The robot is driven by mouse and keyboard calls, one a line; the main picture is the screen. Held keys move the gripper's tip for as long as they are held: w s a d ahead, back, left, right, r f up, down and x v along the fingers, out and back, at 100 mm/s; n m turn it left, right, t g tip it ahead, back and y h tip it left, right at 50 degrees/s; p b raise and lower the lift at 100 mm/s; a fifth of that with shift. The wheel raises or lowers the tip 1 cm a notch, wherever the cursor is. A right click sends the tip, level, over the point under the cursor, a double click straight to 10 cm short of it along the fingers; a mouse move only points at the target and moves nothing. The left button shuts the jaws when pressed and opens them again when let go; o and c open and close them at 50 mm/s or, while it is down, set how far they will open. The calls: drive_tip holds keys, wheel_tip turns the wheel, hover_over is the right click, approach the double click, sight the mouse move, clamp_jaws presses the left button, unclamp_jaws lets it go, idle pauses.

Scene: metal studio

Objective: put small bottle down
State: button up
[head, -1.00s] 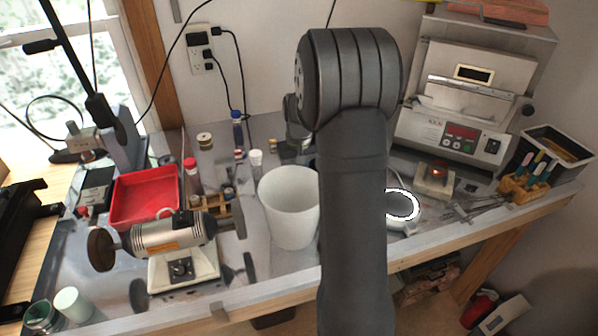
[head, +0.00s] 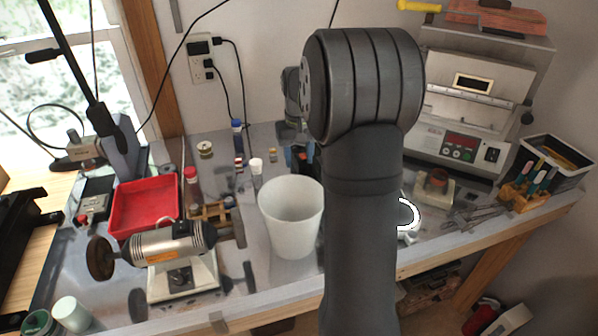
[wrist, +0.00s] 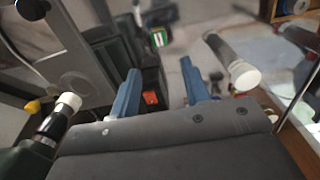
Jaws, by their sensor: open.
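A small bottle with a white cap (head: 256,168) stands upright on the bench, left of and behind the white cup. A clear bottle with a white cap (wrist: 240,72) also shows in the wrist view, right of my gripper and apart from it. I cannot tell for sure which bottle the task means. My gripper (wrist: 160,68) is open, its two blue fingers spread with nothing held between them. In the head view my arm hides most of it; some blue shows just behind the white cup.
The white cup (head: 291,230) stands close left of my arm. A red tray (head: 146,208), a bench grinder (head: 175,245) and a red-capped bottle (head: 191,182) are further left. A blue-capped bottle (head: 237,135) stands behind. A grey machine (head: 455,140) is at right. Free bench shows around the white-capped bottle.

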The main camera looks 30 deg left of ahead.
wheel_tip(320, 180, up, 2)
drive_tip(key=shift+r, duration=0.25)
drive_tip(key=shift+o, duration=0.9)
drive_tip(key=shift+r, duration=0.4)
wheel_tip(320, 180, up, 4)
drive_tip(key=s+m+t, duration=0.1)
drive_tip(key=s+m, duration=0.2)
drive_tip(key=m, duration=1.2)
drive_tip(key=shift+m+h, duration=0.4)
drive_tip(key=f, duration=0.3)
drive_tip(key=w+f, duration=0.1)
drive_tip(key=f, duration=0.6)
drive_tip(key=shift+w+f, duration=0.2)
drive_tip(key=shift+f, duration=0.2)
drive_tip(key=shift+w+d+f, duration=0.1)
drive_tip(key=shift+w+f, duration=0.05)
drive_tip(key=shift+f, duration=0.85)
drive_tip(key=shift+w+d+f, duration=0.1)
drive_tip(key=shift+w+f, duration=0.1)
drive_tip(key=shift+f, duration=0.8)
drive_tip(key=shift+w+f, duration=0.15)
drive_tip(key=shift+f, duration=0.85)
drive_tip(key=shift+c, duration=0.2)
